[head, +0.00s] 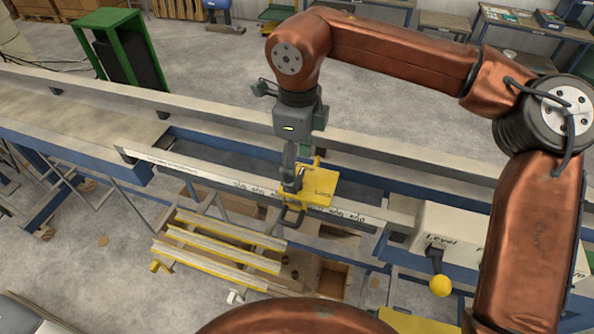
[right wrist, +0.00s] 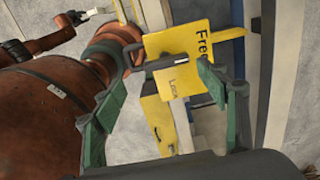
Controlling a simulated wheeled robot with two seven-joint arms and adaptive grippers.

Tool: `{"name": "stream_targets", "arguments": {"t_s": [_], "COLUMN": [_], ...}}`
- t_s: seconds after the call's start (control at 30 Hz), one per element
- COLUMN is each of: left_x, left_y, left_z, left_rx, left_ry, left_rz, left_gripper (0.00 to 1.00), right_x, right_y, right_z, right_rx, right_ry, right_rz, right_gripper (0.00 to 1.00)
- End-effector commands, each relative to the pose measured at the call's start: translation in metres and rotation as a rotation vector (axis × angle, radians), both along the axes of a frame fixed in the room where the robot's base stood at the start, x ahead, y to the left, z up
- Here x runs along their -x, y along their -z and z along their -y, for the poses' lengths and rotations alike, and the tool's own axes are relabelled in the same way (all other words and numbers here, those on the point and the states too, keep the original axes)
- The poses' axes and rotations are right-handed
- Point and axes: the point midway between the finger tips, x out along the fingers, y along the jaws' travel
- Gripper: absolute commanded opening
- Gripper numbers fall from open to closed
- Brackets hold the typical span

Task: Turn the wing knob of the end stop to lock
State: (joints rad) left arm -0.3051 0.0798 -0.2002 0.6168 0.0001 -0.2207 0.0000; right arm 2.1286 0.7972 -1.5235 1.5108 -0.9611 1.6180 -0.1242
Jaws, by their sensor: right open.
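The end stop shows as a yellow plate (head: 318,192) on the long marked rail in the head view. In the right wrist view its yellow plates read "Free" (right wrist: 180,42) and "Lock" (right wrist: 174,82). A dark grey bar, seemingly the wing knob (right wrist: 166,61), lies across the yellow parts between these two words. My right gripper (head: 292,190) points down at the end stop and partly hides it. In the right wrist view its green-padded fingers (right wrist: 162,77) are spread, with the bar and the "Lock" plate between them in the picture. I cannot tell whether they touch. My left gripper is not in view.
The marked rail (head: 180,165) runs along the blue-framed bench. A box labelled "Level" (head: 460,228) with a yellow-ball lever (head: 440,286) stands to the right. Yellow-edged slats (head: 220,245) lie below the rail. A green stand (head: 120,50) is behind.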

Motion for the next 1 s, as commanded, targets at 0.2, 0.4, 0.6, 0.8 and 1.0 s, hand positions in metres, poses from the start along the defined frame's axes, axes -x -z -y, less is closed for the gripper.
{"name": "stream_targets", "arguments": {"t_s": [0.2, 0.4, 0.6, 0.8, 1.0], "left_x": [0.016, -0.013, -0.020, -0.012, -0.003], "left_y": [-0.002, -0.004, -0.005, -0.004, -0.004], "left_z": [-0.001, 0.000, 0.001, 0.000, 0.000], "left_rx": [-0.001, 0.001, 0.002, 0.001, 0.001], "left_ry": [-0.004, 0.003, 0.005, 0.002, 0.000], "left_rz": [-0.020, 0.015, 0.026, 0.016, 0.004], "left_gripper": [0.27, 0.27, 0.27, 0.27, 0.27], "right_x": [-0.004, -0.004, -0.004, -0.004, -0.003], "right_y": [0.032, 0.041, 0.042, 0.042, 0.042], "right_z": [0.001, 0.000, 0.000, -0.001, -0.001], "right_rx": [0.002, -0.001, -0.001, -0.001, -0.001], "right_ry": [0.003, 0.002, 0.001, 0.001, 0.000], "right_rz": [-0.005, -0.004, -0.004, -0.004, -0.004], "right_gripper": [0.67, 0.67, 0.67, 0.54, 0.41]}}
